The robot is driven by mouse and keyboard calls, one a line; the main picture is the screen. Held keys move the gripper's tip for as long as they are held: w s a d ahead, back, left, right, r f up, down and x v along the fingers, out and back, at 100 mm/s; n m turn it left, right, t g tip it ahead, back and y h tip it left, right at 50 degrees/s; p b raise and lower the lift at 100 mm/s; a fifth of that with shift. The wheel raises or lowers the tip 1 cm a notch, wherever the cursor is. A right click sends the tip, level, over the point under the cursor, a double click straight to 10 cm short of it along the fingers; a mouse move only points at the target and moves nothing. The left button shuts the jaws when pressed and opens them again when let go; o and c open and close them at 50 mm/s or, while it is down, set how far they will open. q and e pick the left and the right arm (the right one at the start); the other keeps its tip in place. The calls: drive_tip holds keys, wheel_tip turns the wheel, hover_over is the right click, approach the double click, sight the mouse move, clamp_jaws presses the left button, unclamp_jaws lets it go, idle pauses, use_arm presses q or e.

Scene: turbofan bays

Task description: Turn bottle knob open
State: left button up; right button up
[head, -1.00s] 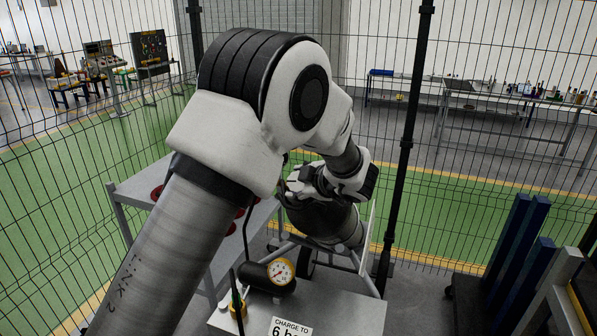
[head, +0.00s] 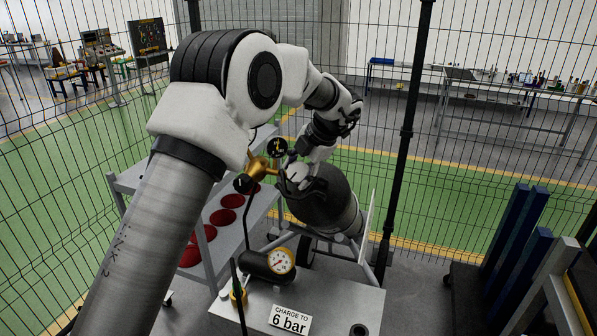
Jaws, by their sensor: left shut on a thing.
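The gas bottle (head: 330,205) is a dark cylinder leaning on a cart in the middle of the head view. A brass regulator (head: 262,167) with two black-rimmed gauges sits at its upper left end. My left gripper (head: 297,183) is at the bottle's top end, beside the regulator, and is shut on the bottle knob. The fingers and wrist hide the knob, so its turn position cannot be seen. My right gripper is not in view.
A grey bench (head: 340,300) in front bears a pressure gauge (head: 281,261) and a "CHARGE TO 6 bar" sign (head: 290,318). A shelf cart with red round pads (head: 222,217) stands left of the bottle. A wire fence with a black post (head: 405,130) closes the back.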

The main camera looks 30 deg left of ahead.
use_arm(q)
drive_tip(key=shift+f+n+g+h, duration=0.15)
drive_tip(key=shift+n+g+h, duration=0.15)
drive_tip(key=shift+n+h, duration=0.9)
drive_tip(key=shift+s, duration=0.1)
drive_tip(key=o, duration=1.2)
drive_tip(key=shift+r, duration=0.25)
drive_tip(key=v, duration=1.1)
drive_tip(key=shift+r, duration=0.2)
